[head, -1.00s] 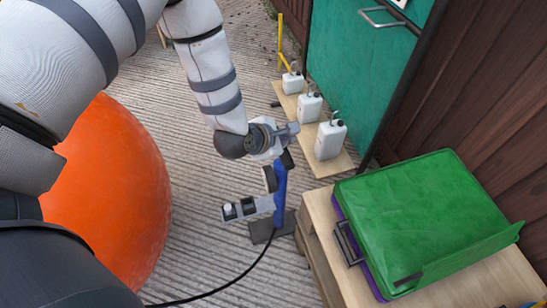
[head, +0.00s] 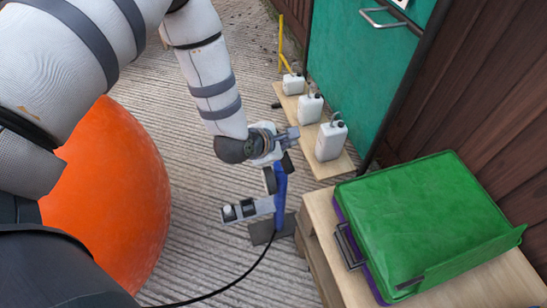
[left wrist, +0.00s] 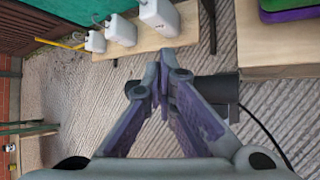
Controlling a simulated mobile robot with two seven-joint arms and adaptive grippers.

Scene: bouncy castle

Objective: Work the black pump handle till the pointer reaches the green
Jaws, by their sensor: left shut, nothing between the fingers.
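The pump has a blue upright barrel (head: 280,188) on a dark foot plate (head: 263,233). Its black handle (head: 270,181) is a crossbar at the top, near the barrel. In the left wrist view the black handle (left wrist: 215,90) shows behind the fingers, partly hidden. A grey gauge box (head: 247,209) sits to the left of the barrel; its pointer and green zone cannot be made out. My left gripper (head: 291,134) is over the top of the pump, shut and empty. Its fingertips (left wrist: 163,72) meet in front of the handle; contact is unclear. My right gripper is not in view.
A black hose (head: 235,283) runs from the pump across the ground. A large orange ball (head: 110,190) lies left. A wooden crate (head: 325,215) bearing a green-lidded case (head: 425,215) stands close right of the pump. Three white canisters (head: 331,141) stand on a board behind.

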